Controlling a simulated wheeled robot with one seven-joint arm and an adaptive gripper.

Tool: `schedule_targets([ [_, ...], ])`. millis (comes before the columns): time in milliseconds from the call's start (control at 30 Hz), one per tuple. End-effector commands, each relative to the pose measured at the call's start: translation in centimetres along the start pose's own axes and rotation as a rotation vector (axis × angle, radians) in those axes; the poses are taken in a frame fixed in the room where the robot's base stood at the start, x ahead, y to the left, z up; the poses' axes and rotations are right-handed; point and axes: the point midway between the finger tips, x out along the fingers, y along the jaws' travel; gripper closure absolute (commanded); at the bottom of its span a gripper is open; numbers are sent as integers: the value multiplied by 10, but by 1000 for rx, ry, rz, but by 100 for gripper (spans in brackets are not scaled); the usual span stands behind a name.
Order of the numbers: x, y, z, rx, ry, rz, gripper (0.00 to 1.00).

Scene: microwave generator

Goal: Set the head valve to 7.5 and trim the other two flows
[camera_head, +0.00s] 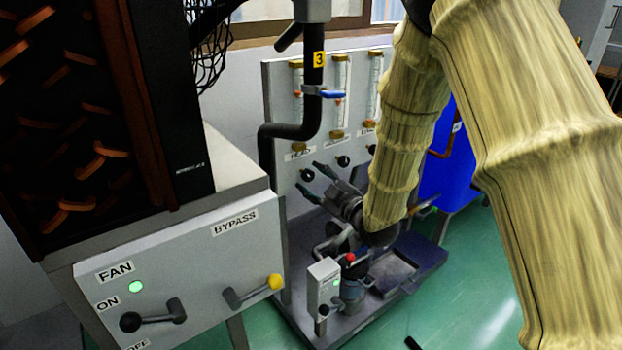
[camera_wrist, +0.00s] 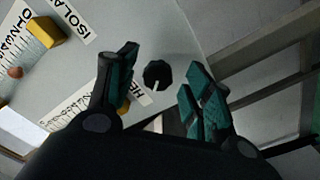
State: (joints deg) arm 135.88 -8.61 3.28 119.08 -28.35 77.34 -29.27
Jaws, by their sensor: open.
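The pale flowmeter panel (camera_head: 280,75) carries several clear upright tubes with brass ends. The left tube (camera_head: 297,88) stands over a label that seems to read HEAD. The black head valve knob (camera_head: 307,175) is below that label. In the wrist view, the knob (camera_wrist: 157,74) with a white mark shows beside a label starting HE. My gripper (camera_head: 316,182) is open, its teal fingers pointing at the panel on either side of the knob. I cannot tell whether they touch it. Two other knobs, middle (camera_head: 343,161) and right (camera_head: 372,149), sit farther right. Exact tube readings are too small to tell.
The fan box (camera_head: 180,270), with black and yellow-tipped levers, stands at left. Pump equipment (camera_head: 350,285) sits below my gripper.

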Motion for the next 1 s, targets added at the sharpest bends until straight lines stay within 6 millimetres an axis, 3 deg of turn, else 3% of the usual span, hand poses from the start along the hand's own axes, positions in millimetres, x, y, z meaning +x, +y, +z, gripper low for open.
schedule_targets([
  [300, -59, 0, 0, 2, -1, 0, 49],
  [500, -87, 0, 0, 2, -1, 0, 49],
  [700, -99, 0, 0, 1, 0, 1, 49],
  [1000, -100, 0, 0, 1, 0, 1, 49],
])
